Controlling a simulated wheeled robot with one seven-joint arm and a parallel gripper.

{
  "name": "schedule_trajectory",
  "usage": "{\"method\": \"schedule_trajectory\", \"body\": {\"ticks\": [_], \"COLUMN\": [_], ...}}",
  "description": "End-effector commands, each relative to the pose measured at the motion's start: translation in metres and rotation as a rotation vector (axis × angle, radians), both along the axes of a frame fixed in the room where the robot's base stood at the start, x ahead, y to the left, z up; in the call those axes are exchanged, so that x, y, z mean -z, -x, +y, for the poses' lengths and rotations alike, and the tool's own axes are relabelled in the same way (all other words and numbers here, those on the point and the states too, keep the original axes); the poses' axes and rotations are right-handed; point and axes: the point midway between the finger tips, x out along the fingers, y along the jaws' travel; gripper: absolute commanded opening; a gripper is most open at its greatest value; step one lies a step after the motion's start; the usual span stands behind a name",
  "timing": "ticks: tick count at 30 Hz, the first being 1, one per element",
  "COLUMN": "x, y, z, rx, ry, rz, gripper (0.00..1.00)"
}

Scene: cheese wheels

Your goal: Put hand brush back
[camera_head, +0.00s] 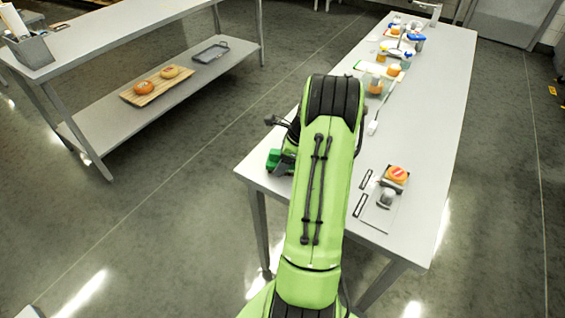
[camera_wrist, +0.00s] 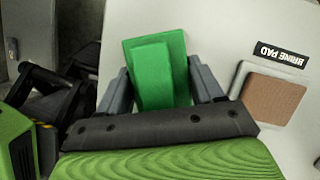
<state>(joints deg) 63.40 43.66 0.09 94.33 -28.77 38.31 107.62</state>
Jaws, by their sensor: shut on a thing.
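The green hand brush (camera_wrist: 158,72) is between the two grey fingers of my gripper (camera_wrist: 162,88) in the wrist view, with a raised block on a wider flat green part. My gripper is shut on this block. The pale tabletop lies behind the brush; I cannot tell whether the brush touches it. In the head view a green part of the brush (camera_head: 279,160) shows at the left edge of the long table (camera_head: 440,110), beside my arm. My arm hides most of the gripper there.
A brown pad (camera_wrist: 272,98) in a grey holder sits right of the brush, by a "BRINE PAD" label (camera_wrist: 284,53). Left, a shelved table (camera_head: 120,38) holds a wooden board (camera_head: 157,86).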

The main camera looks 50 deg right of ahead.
Motion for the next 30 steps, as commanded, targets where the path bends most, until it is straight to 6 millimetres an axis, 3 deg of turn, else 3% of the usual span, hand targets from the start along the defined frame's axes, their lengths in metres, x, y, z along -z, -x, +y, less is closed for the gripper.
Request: {"method": "schedule_trajectory", "body": {"ticks": [6, 7, 12, 22, 30], "x": [0.0, 0.001, 0.0, -0.007, -0.072], "y": [0.0, 0.0, 0.0, 0.001, 0.024], "z": [0.0, 0.0, 0.0, -0.002, -0.014], "rx": [0.001, 0.001, 0.001, 0.002, 0.004], "ry": [0.001, 0.001, 0.001, 0.002, 0.005], "rz": [0.001, 0.001, 0.001, 0.0, -0.001], "gripper": [0.38, 0.68, 0.92, 0.92, 0.92]}}
